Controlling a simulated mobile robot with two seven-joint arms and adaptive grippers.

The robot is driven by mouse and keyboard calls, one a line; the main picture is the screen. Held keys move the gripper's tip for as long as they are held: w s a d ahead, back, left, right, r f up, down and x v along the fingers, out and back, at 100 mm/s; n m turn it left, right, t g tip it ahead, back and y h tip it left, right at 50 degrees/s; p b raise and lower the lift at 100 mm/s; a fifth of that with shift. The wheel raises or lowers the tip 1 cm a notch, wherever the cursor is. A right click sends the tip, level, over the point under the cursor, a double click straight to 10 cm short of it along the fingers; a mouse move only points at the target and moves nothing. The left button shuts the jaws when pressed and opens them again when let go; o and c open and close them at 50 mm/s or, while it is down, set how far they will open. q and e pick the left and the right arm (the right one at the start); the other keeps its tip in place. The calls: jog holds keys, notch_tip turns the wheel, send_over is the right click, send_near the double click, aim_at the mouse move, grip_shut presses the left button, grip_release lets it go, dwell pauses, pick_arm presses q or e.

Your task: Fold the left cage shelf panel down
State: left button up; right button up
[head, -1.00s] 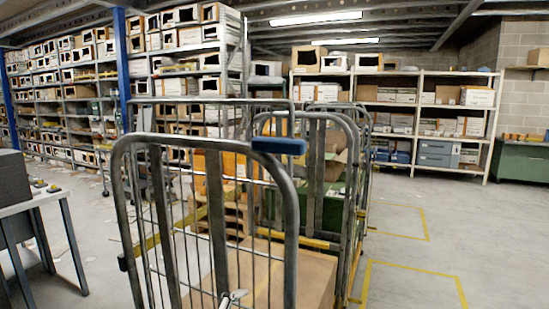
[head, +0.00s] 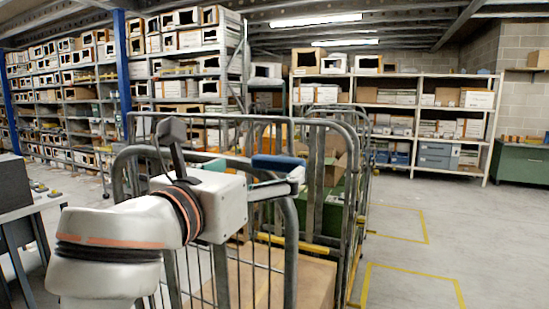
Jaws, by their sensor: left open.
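The near roll cage has a tall grey tube frame (head: 291,250) with upright wire bars. A blue block (head: 278,163) sits at the upper right of this frame. A thinner rectangular frame (head: 225,115) stands upright behind the hoop; I cannot tell for certain whether it is the shelf panel. My left arm reaches in from the lower left, across the cage's left side. My left gripper (head: 292,180) is open, beside and just below the blue block. Its fingers are small and partly hidden, and I cannot tell whether they touch it. My right gripper is not in view.
A cardboard box (head: 275,280) lies low in the near cage. More cages (head: 345,150) stand close behind. Yellow floor markings (head: 412,268) and clear floor lie to the right. A table (head: 30,212) is at the left, with racks (head: 400,120) behind.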

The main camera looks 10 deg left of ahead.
aim_at(276, 159)
pick_arm(q)
jog(key=x, duration=0.7)
jog(key=shift+w, duration=0.3)
jog(key=c, duration=1.6)
jog(key=w+d+f+g, duration=0.1)
jog(key=w+d, duration=0.1)
jog(key=w, duration=0.6)
jog(key=w+d+g, duration=0.1)
jog(key=w+d, duration=0.2)
jog(key=w, duration=0.5)
jog(key=w+d+f+y, duration=0.1)
jog(key=w+d, duration=0.2)
jog(key=w, duration=0.4)
jog(key=shift+w+d+f+g, duration=0.15)
jog(key=shift+w+f+g, duration=0.25)
